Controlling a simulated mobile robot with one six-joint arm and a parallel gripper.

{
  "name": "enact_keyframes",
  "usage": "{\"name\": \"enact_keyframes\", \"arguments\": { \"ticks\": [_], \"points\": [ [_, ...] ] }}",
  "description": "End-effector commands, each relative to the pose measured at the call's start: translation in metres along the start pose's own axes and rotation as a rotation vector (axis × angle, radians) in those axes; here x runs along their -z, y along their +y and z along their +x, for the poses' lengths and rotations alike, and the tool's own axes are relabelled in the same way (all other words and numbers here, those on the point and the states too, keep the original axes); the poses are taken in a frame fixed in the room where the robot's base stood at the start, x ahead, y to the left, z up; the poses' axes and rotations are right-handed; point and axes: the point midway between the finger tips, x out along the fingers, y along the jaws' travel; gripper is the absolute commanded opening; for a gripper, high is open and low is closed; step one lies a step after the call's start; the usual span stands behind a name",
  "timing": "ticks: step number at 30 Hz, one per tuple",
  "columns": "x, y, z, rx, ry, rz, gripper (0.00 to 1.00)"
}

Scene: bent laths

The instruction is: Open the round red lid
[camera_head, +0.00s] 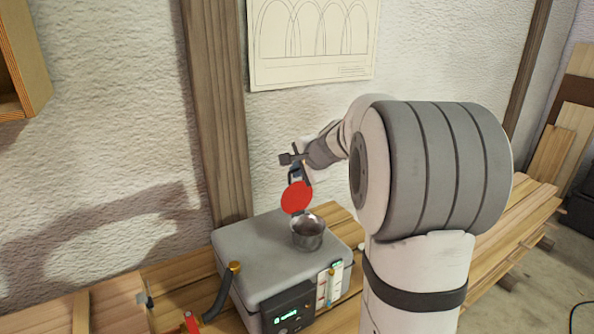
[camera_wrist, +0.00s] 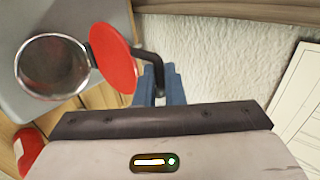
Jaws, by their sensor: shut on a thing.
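The round red lid (camera_head: 297,197) stands raised, steeply tilted, at the rim of a round metal filler neck (camera_head: 308,236) on top of a grey box (camera_head: 262,262). The neck's mouth is uncovered. In the wrist view the red lid (camera_wrist: 112,57) is at the side of the open neck (camera_wrist: 52,68), with a dark bent handle on its far face. My gripper (camera_head: 297,172) is just above the lid. In the wrist view my gripper's blue fingers (camera_wrist: 160,88) are shut on the dark handle.
The box has a lit green display (camera_head: 287,318), a gauge strip (camera_head: 330,284) and a dark hose with a brass fitting (camera_head: 235,267). It stands on a wooden bench (camera_head: 500,222) against a rough white wall. A wooden post (camera_head: 215,110) rises behind the box.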

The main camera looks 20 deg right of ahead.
Motion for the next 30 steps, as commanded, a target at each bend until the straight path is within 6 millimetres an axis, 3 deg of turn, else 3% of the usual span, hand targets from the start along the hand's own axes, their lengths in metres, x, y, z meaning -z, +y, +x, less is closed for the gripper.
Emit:
{"name": "enact_keyframes", "arguments": {
  "ticks": [23,24,30],
  "points": [
    [0.001,-0.016,0.025,0.0,0.001,-0.002,0.0],
    [0.001,-0.016,0.024,0.0,0.001,-0.001,0.1],
    [0.001,-0.016,0.024,0.0,0.001,-0.001,0.26]
  ]
}}
